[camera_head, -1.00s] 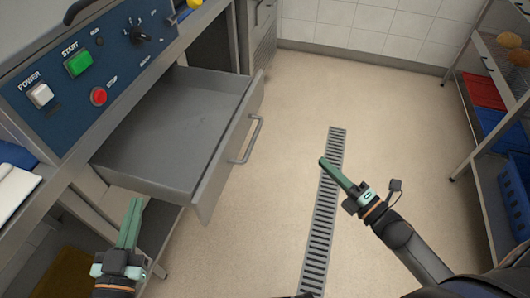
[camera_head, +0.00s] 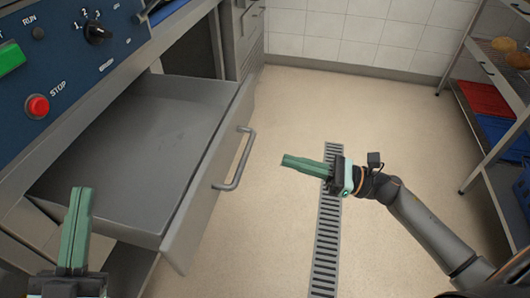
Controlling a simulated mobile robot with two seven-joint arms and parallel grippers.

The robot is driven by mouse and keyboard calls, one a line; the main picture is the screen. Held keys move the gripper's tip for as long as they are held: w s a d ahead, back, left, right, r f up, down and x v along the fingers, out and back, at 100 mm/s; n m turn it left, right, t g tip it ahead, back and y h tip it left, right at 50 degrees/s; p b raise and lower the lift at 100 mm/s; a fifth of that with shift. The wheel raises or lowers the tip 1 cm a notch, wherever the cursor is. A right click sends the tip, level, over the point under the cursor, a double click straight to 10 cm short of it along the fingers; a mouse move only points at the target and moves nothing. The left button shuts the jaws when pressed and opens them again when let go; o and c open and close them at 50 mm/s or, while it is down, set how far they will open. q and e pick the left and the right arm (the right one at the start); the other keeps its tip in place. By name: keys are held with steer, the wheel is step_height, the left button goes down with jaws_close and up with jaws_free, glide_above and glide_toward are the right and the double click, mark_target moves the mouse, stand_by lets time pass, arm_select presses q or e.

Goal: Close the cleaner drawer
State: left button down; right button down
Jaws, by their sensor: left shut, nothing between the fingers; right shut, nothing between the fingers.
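The cleaner drawer (camera_head: 204,190) is a grey metal drawer standing open under the counter, with an empty inside. Its bar handle (camera_head: 236,160) is on the front panel, which faces right. My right gripper (camera_head: 285,160) is shut and empty, to the right of the handle and apart from it, its fingers pointing left toward the drawer. My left gripper (camera_head: 80,190) is shut and empty at the lower left, its fingers pointing up and overlapping the drawer's near left part in the picture. I cannot tell whether it touches the drawer.
A blue control panel (camera_head: 65,50) with a red stop button (camera_head: 38,106) is above the drawer at left. A floor drain (camera_head: 327,235) runs along the open floor. A metal rack (camera_head: 478,165) with trays and bread stands at right.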

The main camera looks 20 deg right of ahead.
arm_select(q)
steer(key=shift+w+f+n+y, duration=0.3)
steer(key=shift+f, duration=0.25)
arm_select(e)
glide_toward(230, 149)
steer(key=shift+w+a+r, duration=0.7)
steer(key=shift+a+r, duration=0.2)
steer(key=shift+r, duration=0.05)
